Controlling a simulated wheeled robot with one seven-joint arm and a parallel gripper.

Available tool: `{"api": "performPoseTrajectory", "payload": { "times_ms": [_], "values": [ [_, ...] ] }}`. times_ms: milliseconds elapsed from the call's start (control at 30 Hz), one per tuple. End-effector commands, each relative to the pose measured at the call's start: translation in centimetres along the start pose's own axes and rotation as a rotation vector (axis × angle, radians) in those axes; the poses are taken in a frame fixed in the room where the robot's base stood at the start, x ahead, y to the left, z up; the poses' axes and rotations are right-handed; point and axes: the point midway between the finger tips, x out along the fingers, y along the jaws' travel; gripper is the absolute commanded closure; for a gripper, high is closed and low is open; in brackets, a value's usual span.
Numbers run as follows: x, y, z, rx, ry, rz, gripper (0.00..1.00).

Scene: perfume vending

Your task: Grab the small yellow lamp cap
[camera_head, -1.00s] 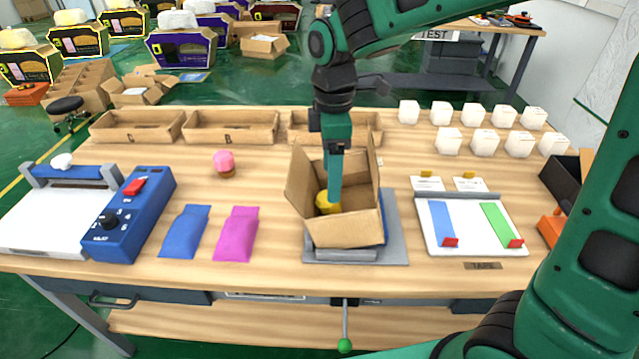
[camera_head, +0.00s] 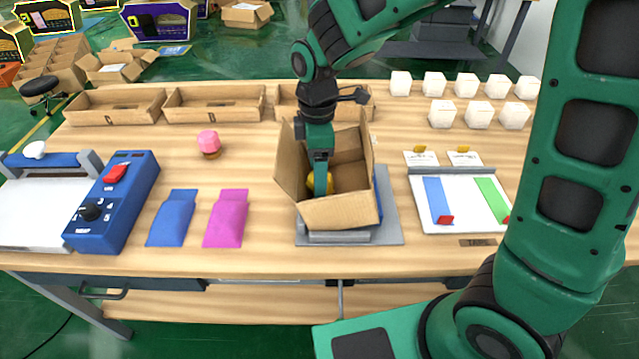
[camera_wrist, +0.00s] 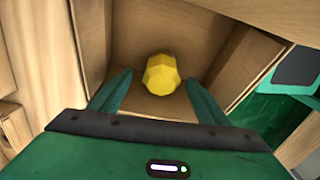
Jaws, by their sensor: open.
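The yellow lamp cap (camera_head: 325,182) lies inside an open cardboard box (camera_head: 341,212) at the middle of the workbench. In the wrist view the lamp cap (camera_wrist: 161,74) is a faceted yellow piece on the box floor, close to the box wall. My gripper (camera_head: 320,190) reaches down into the box and hides part of the cap in the head view. In the wrist view my gripper (camera_wrist: 150,92) is open, with one green finger on each side of the cap's line. The cap appears just beyond the fingertips, with no finger clearly touching it.
The box stands on a grey plate (camera_head: 391,222), its walls and flaps close around my gripper. A blue packet (camera_head: 172,218) and a magenta packet (camera_head: 226,217) lie to the left, a white tray (camera_head: 470,222) to the right. Shallow cardboard bins (camera_head: 214,104) line the back.

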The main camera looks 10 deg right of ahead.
Motion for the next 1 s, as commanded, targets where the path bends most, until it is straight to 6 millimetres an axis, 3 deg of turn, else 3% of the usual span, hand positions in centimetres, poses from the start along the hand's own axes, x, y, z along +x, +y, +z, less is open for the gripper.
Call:
{"api": "performPoseTrajectory", "payload": {
  "times_ms": [200, 467, 600, 667, 1000],
  "values": [
    [2.3, -0.1, 0.0, -0.001, -0.001, -0.001, 0.3],
    [2.4, 0.0, 0.0, 0.0, 0.0, 0.0, 0.3],
    [2.4, 0.0, 0.0, 0.0, 0.0, 0.0, 0.64],
    [2.4, 0.0, 0.0, 0.0, 0.0, 0.0, 0.76],
    [1.9, 0.0, 0.0, 0.0, 0.002, 0.002, 0.76]
  ]
}}
